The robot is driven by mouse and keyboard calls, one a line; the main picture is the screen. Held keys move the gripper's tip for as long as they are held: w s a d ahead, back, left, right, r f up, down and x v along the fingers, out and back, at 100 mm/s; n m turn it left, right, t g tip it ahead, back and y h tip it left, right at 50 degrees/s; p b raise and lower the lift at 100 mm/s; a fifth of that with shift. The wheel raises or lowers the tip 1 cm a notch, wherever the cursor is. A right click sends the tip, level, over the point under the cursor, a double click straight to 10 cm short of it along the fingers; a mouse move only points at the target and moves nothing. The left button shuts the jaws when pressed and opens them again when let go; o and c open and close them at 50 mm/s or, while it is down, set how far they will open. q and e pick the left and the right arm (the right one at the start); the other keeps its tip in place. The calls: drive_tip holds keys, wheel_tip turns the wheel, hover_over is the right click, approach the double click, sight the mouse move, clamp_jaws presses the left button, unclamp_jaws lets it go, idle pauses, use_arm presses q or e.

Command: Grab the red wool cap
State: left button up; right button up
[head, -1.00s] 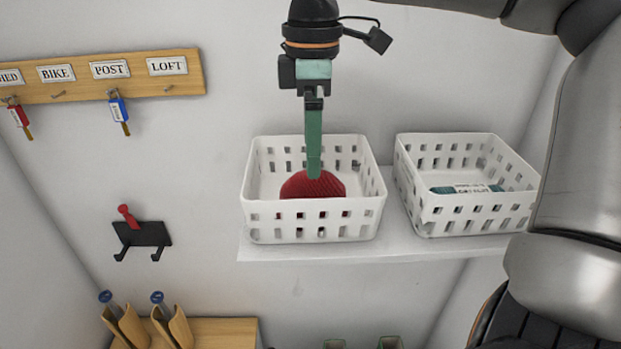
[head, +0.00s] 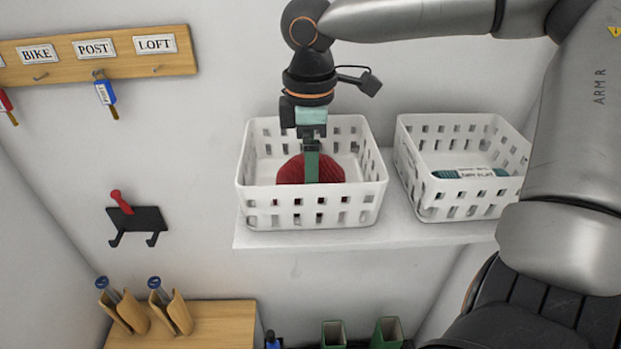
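The red wool cap (head: 290,172) lies in the left white basket (head: 312,214) on the shelf. Its lower part shows only through the basket's holes. My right gripper (head: 312,174) reaches down into this basket from above, with its green finger in front of the cap's middle. The fingers are seen edge-on and one hides the other, so I cannot tell whether they are open or shut on the cap. My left gripper is not in view.
A second white basket (head: 470,208) stands to the right on the same shelf (head: 300,239), with a teal banded item (head: 470,173) inside. A key rack (head: 118,54) and a black hook (head: 138,222) are on the wall at left. A wooden surface (head: 220,322) is below.

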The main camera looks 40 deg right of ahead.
drive_tip(key=shift+f, duration=1.6)
drive_tip(key=shift+c, duration=0.2)
drive_tip(key=c, duration=1.1)
drive_tip(key=shift+r, duration=0.2)
